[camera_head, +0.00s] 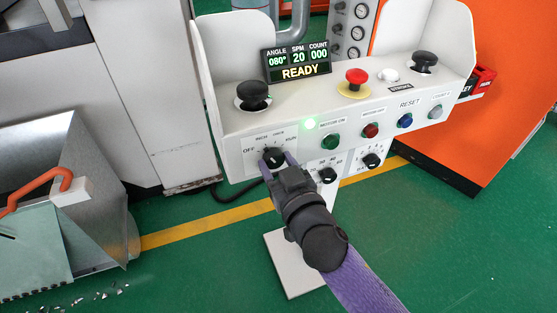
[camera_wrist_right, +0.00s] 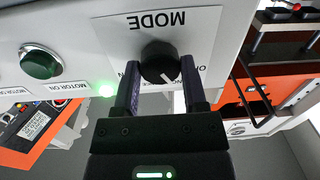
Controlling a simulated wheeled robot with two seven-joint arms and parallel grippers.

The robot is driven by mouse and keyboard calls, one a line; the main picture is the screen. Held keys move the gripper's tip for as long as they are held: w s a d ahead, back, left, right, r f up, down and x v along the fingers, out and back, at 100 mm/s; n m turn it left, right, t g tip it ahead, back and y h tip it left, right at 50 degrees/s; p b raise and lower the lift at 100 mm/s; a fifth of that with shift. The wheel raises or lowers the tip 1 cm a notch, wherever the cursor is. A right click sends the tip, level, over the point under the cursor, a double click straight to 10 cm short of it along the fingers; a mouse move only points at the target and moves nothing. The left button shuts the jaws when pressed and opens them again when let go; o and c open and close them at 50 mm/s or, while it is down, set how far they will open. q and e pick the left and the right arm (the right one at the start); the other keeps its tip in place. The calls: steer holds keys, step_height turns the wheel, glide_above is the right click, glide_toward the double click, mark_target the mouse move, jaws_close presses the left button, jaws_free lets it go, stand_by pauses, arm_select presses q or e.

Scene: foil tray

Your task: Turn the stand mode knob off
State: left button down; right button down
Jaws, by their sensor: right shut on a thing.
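The black mode knob (camera_head: 274,158) sits on a white label at the left of the stand's front panel (camera_head: 236,158), with OFF to its left and other positions printed above. My right gripper (camera_head: 279,161) reaches up from below, its two fingers on either side of the knob and shut on it. The wrist view is upside down; there the knob (camera_wrist_right: 160,62) sits between the fingers (camera_wrist_right: 161,90). Its white pointer line slants down and slightly right in that view, off the OFF label as far as I can tell. My left gripper is out of view.
A display (camera_head: 296,62) reads READY, and a green light (camera_head: 309,124) is lit. Beside the knob are a green button (camera_head: 330,142) and another black knob (camera_head: 327,175). A red emergency button (camera_head: 357,77) is on top. A metal chute stands at left.

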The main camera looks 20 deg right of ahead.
steer(key=shift+r+n+p, duration=0.2)
steer(key=shift+n+p, duration=0.6)
steer(key=shift+n, duration=0.4)
steer(key=n+p, duration=0.1)
steer(key=n, duration=0.1)
steer(key=shift+f+n, duration=0.1)
steer(key=shift+n, duration=0.2)
arm_select(q)
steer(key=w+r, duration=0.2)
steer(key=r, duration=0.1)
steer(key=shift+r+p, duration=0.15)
steer(key=shift+p, duration=0.2)
arm_select(e)
steer(key=shift+n, duration=0.5)
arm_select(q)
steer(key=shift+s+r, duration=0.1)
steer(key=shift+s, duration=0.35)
arm_select(e)
steer(key=shift+c, duration=0.7)
jaws_free()
steer(key=shift+s, duration=0.35)
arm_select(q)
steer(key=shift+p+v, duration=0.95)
arm_select(e)
steer(key=s, duration=0.9)
steer(key=shift+d, duration=0.25)
